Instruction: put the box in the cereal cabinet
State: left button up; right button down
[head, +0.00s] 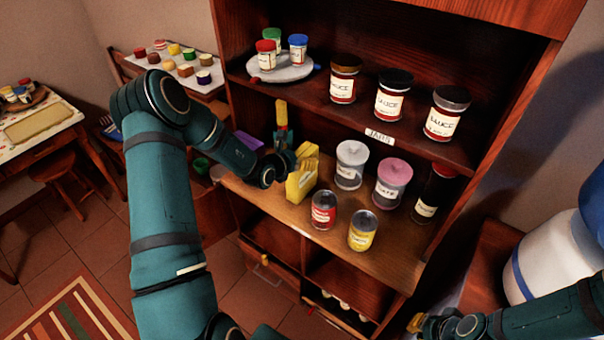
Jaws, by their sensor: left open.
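A yellow box (301,181) stands on the middle shelf of the wooden cabinet (400,258), near its left front edge. My left gripper (296,132) is at the box, with its jaws apart. One yellow-tipped finger points up to the left of the box. The other appears to be at the box's top, but yellow on yellow makes contact hard to judge. No cereal label is readable.
Glass and metal jars (351,165) stand right of the box, and cans (323,211) stand in front. Sauce jars (390,96) and a plate (284,72) with small jars fill the shelf above. Lower compartments (270,236) are open-fronted. A white-and-blue container (550,260) is at right.

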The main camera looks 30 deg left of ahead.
pick_arm(q)
jog(key=shift+w, duration=0.2)
jog(key=c, duration=1.4)
jog(key=shift+o, duration=0.2)
jog(key=shift+r, duration=0.1)
